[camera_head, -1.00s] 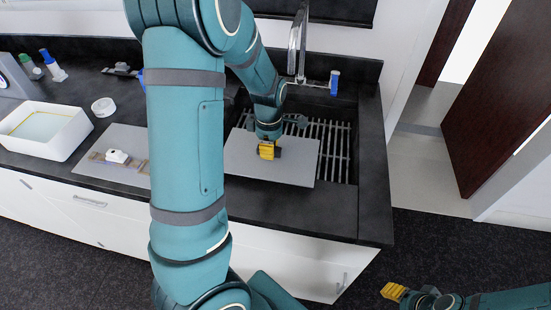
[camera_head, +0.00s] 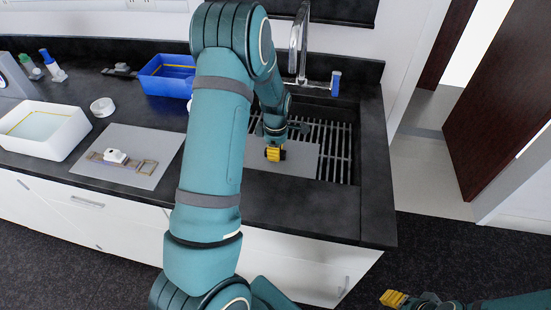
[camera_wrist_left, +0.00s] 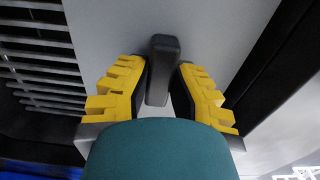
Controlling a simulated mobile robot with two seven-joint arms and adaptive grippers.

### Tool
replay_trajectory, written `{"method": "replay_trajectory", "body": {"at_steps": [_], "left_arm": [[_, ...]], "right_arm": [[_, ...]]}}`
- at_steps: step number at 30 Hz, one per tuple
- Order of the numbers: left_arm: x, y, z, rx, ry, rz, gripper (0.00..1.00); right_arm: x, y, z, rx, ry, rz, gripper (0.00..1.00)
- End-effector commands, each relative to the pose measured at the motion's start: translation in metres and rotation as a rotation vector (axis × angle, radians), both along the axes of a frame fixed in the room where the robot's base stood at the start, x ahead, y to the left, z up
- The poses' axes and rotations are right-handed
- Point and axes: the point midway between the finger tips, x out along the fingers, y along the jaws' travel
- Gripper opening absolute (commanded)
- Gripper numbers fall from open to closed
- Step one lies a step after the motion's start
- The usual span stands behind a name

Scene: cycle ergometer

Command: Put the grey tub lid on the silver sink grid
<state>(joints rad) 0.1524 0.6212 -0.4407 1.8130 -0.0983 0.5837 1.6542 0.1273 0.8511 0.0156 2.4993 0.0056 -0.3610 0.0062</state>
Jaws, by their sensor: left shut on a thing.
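The grey tub lid (camera_head: 300,158) is a flat light-grey panel inside the sink opening, over the front part of the silver sink grid (camera_head: 337,140). I cannot tell whether it touches the bars. My left gripper (camera_head: 275,153) is above the lid, shut on its dark handle. In the left wrist view, the handle (camera_wrist_left: 163,65) stands between the yellow fingers, the lid (camera_wrist_left: 115,25) spreads around it, and the grid bars (camera_wrist_left: 45,65) show at the left. My left arm hides the lid's left part in the head view. My right gripper (camera_head: 393,298) is low at the bottom right, away from the counter.
The black counter rim (camera_head: 376,190) surrounds the sink. A faucet (camera_head: 298,45) stands behind it. A blue tub (camera_head: 165,77), a white tub (camera_head: 45,128), a small white bowl (camera_head: 103,107) and a grey board (camera_head: 150,175) with small items lie on the counter at the left.

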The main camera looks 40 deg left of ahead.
Motion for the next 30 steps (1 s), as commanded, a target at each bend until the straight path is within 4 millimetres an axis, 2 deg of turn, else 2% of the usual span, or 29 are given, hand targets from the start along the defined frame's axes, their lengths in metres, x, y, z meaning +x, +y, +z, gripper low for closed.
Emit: {"method": "replay_trajectory", "body": {"at_steps": [3,6,17,18,19,20,30], "left_arm": [[-0.001,0.001,-0.022,0.0,0.004,0.001,0.0],[-0.001,0.0,-0.032,0.0,0.002,0.001,0.0],[0.0,0.0,-0.035,0.0,0.001,0.001,0.0],[0.0,0.0,-0.036,0.0,0.001,0.001,0.27],[0.0,0.0,-0.035,0.0,0.001,0.001,0.38],[0.0,0.0,-0.035,0.0,0.001,0.001,0.44],[0.0,0.0,-0.033,0.0,0.001,0.001,0.44]], "right_arm": [[-0.001,0.0,-0.005,0.0,0.002,0.002,0.47],[-0.002,0.0,-0.006,0.0,0.004,0.003,0.47],[-0.002,0.0,-0.007,0.001,0.005,0.004,0.47],[-0.002,0.0,-0.008,0.001,0.005,0.004,0.47],[-0.002,0.0,-0.007,0.001,0.005,0.004,0.47],[-0.002,0.0,-0.007,0.001,0.005,0.004,0.47],[-0.002,0.0,-0.005,0.0,0.005,0.004,0.47]]}}
